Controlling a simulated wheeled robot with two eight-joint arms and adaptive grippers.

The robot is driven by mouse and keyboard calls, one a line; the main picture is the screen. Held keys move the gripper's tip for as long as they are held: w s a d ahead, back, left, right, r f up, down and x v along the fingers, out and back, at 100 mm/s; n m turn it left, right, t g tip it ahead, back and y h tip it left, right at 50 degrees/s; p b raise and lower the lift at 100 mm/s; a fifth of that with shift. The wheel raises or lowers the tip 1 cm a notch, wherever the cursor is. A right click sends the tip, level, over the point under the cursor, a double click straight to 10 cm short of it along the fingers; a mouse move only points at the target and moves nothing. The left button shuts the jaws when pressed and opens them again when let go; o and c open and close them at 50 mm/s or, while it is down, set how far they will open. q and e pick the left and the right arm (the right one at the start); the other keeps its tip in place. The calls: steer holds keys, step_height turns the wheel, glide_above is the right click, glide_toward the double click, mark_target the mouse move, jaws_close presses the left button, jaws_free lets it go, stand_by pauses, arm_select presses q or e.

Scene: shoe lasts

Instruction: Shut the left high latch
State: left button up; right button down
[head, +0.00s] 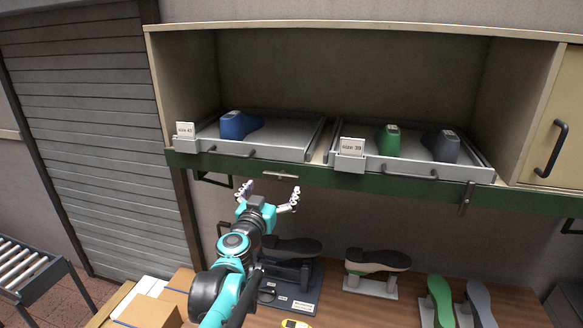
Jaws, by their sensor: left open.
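A small silver bar (282,175), which looks like the left latch, lies level on the green front edge of the high shelf, below the left tray (310,140). A similar latch (467,198) stands upright on that edge below the right tray (475,172). My left gripper (268,193) is open and empty, its fingers spread and pointing up. In the picture it is just below the level bar; I see no contact. My right gripper is not in view.
The left tray holds a blue shoe last (239,125); the right tray holds a green last (389,141) and a dark one (441,145). Black brackets hang under the shelf. Shoe forms stand on the wooden bench (400,312) below. Cardboard boxes (150,312) are at lower left.

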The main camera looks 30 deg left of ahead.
mark_target(280, 178)
arm_select(q)
steer(key=x, duration=0.7)
steer(key=shift+p, duration=0.4)
steer(key=shift+d, duration=0.1)
steer(key=shift+c, duration=0.3)
steer(key=c, duration=0.8)
